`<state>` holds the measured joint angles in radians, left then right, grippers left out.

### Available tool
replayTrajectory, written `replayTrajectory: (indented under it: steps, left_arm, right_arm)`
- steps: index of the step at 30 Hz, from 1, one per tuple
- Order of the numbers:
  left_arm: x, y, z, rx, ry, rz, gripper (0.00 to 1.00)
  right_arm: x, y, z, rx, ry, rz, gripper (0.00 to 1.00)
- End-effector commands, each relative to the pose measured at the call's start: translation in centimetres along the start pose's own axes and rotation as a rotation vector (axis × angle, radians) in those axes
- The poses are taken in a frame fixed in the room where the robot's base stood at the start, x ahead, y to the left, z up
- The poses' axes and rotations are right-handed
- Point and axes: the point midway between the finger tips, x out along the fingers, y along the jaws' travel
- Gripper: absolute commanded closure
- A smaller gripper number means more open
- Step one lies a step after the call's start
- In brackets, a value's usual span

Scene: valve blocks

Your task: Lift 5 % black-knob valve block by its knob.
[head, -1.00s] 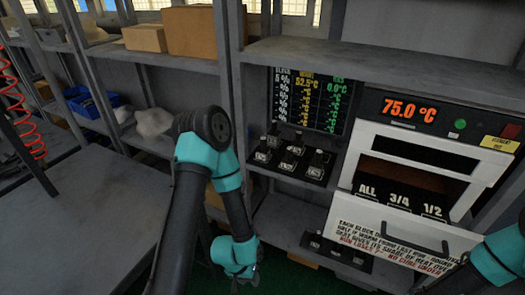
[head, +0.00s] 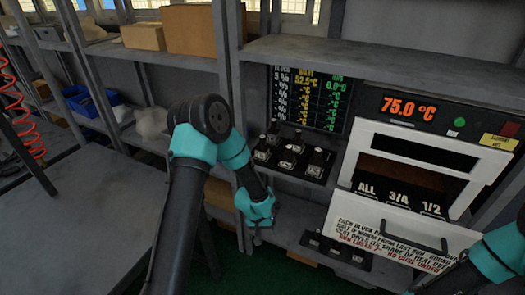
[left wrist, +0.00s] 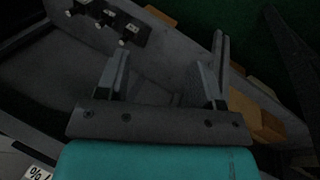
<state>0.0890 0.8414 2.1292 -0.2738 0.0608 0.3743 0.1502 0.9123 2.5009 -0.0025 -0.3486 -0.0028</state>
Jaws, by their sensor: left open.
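Several small dark valve blocks with knobs and pale labels stand in a black rack (head: 290,155) on the middle shelf, in the head view. Their percent labels are too small to read, so I cannot tell which is the 5 % block. My left gripper (head: 258,238) is low in front of the shelving, below and left of the rack, apart from the blocks. In the left wrist view its two fingers (left wrist: 168,75) are spread with nothing between them. Of my right arm only a part shows at the lower right edge; its gripper is out of view.
A lower black tray (head: 335,250) sits on the shelf below. A display board (head: 310,98) stands behind the rack. At right is an oven (head: 425,150) reading 75.0 °C with a lettered, handled front panel (head: 395,228). A shelf upright (head: 228,80) stands left of the rack.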

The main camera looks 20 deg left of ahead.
Motion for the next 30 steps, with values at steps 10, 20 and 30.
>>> replayTrajectory:
  steps: [10, 20, 30]
  left_arm:
    - [-13.7, 3.0, -18.8, -0.123, 0.174, -0.218, 0.39]
    - [-28.9, 3.9, -27.3, -0.340, 0.401, -0.412, 0.39]
    - [-29.8, 3.9, -27.6, -0.358, 0.415, -0.424, 0.39]
  right_arm:
    - [0.0, 0.0, 0.0, 0.000, 0.000, 0.000, 0.57]
    - [0.0, 0.0, 0.0, 0.000, 0.000, 0.000, 0.57]
    - [0.0, 0.0, 0.0, 0.000, 0.000, 0.000, 0.57]
